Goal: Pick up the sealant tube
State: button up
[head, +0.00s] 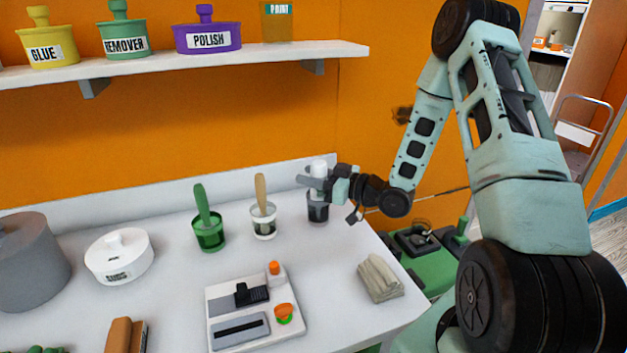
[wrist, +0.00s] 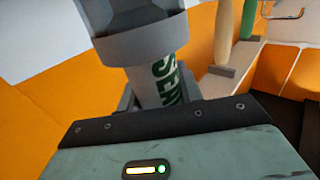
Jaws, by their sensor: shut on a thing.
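The sealant tube (head: 319,167) shows in the head view as a white cylinder, upright at the back right of the counter. It stands over a dark cup (head: 317,212); I cannot tell whether its lower end is still inside. My gripper (head: 318,183) reaches in from the right and is shut on the tube. In the wrist view the pale tube (wrist: 158,86) with green lettering sits between my fingers, beneath a wide grey part. The fingers hide some of the tube in both views.
A green cup with a green handle (head: 202,204) and a clear cup with a wooden handle (head: 262,194) stand left of the tube. A device panel (head: 225,305) and folded cloth (head: 380,277) lie in front. The shelf (head: 250,57) overhangs at upper left.

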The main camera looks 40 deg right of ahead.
notch_tip(320, 180, up, 10)
jog(key=shift+f, duration=0.25)
dwell(0.6)
